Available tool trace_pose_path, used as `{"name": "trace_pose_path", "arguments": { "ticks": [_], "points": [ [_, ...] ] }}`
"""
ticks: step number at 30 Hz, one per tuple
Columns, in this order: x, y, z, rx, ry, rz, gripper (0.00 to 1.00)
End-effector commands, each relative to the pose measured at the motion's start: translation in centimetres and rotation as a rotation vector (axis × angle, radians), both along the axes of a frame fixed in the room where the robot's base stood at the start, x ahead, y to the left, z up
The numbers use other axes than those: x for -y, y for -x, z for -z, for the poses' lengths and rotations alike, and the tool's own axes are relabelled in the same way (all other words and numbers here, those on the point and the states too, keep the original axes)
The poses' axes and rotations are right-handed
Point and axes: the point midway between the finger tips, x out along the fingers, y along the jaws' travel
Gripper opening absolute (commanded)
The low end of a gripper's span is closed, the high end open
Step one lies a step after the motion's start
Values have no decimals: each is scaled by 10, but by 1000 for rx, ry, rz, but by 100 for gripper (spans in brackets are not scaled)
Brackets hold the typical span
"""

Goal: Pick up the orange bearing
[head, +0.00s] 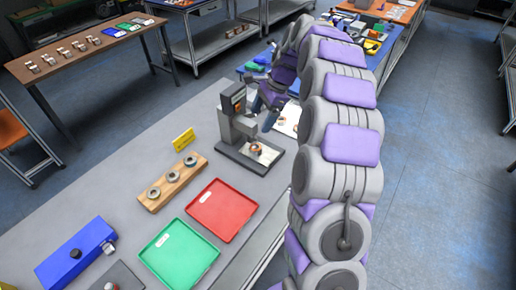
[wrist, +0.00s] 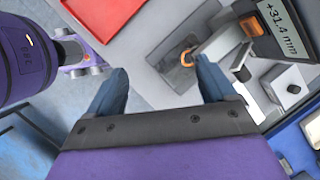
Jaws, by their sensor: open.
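The orange bearing (head: 257,149) sits on the flat base of a grey measuring stand on the grey table. In the wrist view the orange bearing (wrist: 187,58) shows as a small ring beyond the fingertips, beside the stand's arm, which partly hides it. My gripper (wrist: 161,72) is open, with nothing between its two blue-grey fingers.
The stand (head: 236,128) has a display (wrist: 281,14) reading +31.4 mm. A wooden block (head: 155,204) with several bearings, a red tray (head: 222,210), a green tray (head: 179,254), a blue box (head: 77,255) and a yellow sign (head: 184,139) share the table.

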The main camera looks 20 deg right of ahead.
Motion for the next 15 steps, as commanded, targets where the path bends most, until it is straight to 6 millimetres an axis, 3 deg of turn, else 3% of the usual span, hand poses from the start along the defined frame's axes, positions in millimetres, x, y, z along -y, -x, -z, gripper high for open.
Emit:
{"name": "trace_pose_path", "arguments": {
  "ticks": [3,9,15],
  "points": [
    [29,-25,21,-29,-14,149,84],
    [76,-47,45,-60,-33,334,84],
    [93,-53,57,-79,-44,404,84]
  ]
}}
